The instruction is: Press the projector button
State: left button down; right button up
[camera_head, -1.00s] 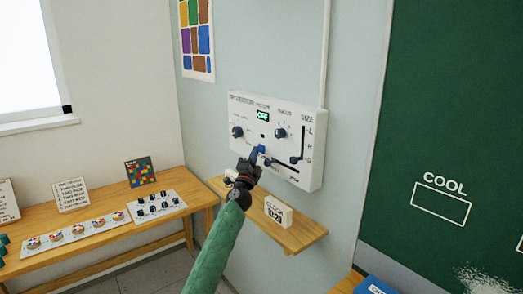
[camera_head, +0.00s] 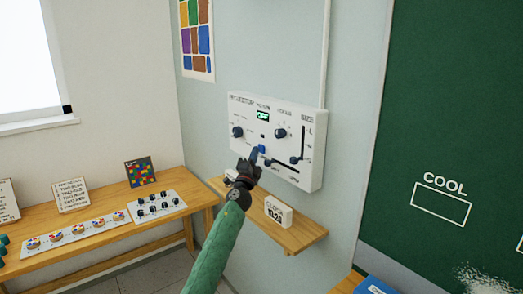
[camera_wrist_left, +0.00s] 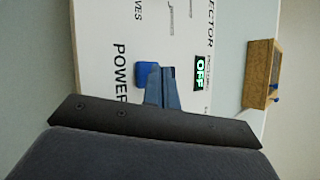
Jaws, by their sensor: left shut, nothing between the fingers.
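The white projector panel (camera_head: 300,165) is on the wall, with knobs, sliders and a green display (camera_head: 263,116) reading OFF. The display also shows in the left wrist view (camera_wrist_left: 200,72). The blue power button (camera_head: 261,149) is low on the panel. In the left wrist view the button (camera_wrist_left: 146,74) is a blue square beside the word POWER. My left gripper (camera_head: 253,155) is shut and empty, its tips in front of the panel close to the button. In the wrist view its fingertips (camera_wrist_left: 166,72) overlap the button's edge; I cannot tell if they touch.
A small wooden shelf (camera_head: 300,236) with a white clock (camera_head: 278,212) juts out below the panel. A wooden table (camera_head: 110,238) with control boards and cards stands at the left. A green chalkboard (camera_head: 450,130) is at the right. A wooden block-like object (camera_wrist_left: 262,72) shows in the wrist view.

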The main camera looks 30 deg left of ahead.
pick_arm(q)
jog(key=shift+w, duration=0.1)
dwell(0.6)
jog(key=shift+w+d, duration=0.2)
jog(key=shift+w, duration=0.1)
jog(key=shift+s+a, duration=0.15)
jog(key=shift+s, duration=0.2)
dwell(0.3)
jog(key=s+a+p, duration=0.1)
jog(key=s+a, duration=0.1)
jog(key=s, duration=0.3)
jog(key=shift+s+a, duration=0.15)
jog(key=shift+s, duration=0.15)
dwell(0.4)
